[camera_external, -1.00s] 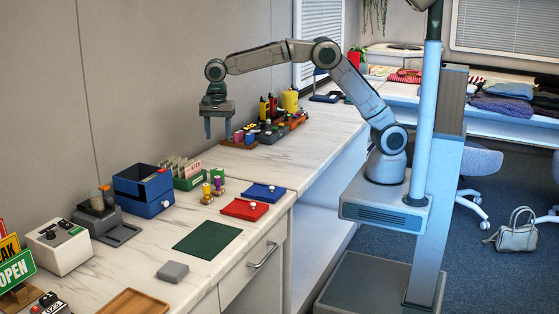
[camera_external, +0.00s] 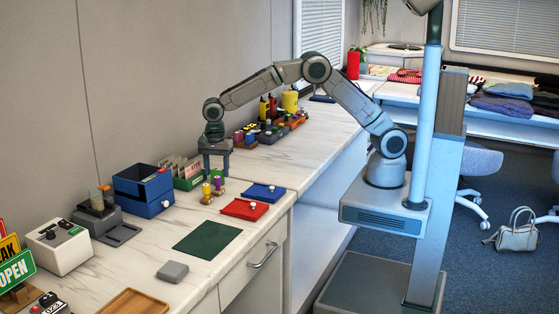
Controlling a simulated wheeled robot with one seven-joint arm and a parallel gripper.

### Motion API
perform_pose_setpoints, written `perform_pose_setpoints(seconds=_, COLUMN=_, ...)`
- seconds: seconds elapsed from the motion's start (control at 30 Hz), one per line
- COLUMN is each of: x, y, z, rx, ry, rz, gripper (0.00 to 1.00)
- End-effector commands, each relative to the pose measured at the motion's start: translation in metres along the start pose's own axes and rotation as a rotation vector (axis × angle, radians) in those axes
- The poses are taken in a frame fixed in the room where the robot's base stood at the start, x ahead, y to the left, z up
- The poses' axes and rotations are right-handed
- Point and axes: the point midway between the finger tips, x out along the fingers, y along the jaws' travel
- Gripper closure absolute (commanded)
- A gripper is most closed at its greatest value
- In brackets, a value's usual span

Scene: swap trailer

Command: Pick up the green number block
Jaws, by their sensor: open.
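My gripper (camera_external: 216,174) points down over the marble counter, open, its two fingers apart. It is right beside the green card box (camera_external: 188,182) and just behind the small yellow and purple pegs (camera_external: 212,188). A small green patch shows low between the fingers. It may be the green number block, but it is too small to tell and no number can be read. The fingers partly hide that spot, and I cannot tell whether they touch anything.
A blue box (camera_external: 147,198) stands left of the card box. A red tray (camera_external: 244,209) and a blue tray (camera_external: 264,192) lie in front. A row of colored toys (camera_external: 275,130) stands behind my gripper. A green mat (camera_external: 207,241) lies clear at the front.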

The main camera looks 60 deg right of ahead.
Motion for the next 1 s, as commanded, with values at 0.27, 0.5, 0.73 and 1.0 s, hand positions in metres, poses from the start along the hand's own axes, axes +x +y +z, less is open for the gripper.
perform_pose_setpoints(seconds=0.27, x=0.026, y=0.0, z=-0.001, rx=0.0, ry=0.001, rz=-0.001, gripper=0.48)
perform_pose_setpoints(seconds=0.5, x=0.026, y=0.0, z=-0.001, rx=0.0, ry=0.0, rz=-0.001, gripper=0.65)
perform_pose_setpoints(seconds=0.73, x=0.026, y=0.0, z=-0.001, rx=0.0, ry=0.0, rz=-0.001, gripper=0.81)
perform_pose_setpoints(seconds=1.0, x=0.018, y=0.0, z=0.0, rx=-0.001, ry=0.0, rz=-0.002, gripper=0.81)
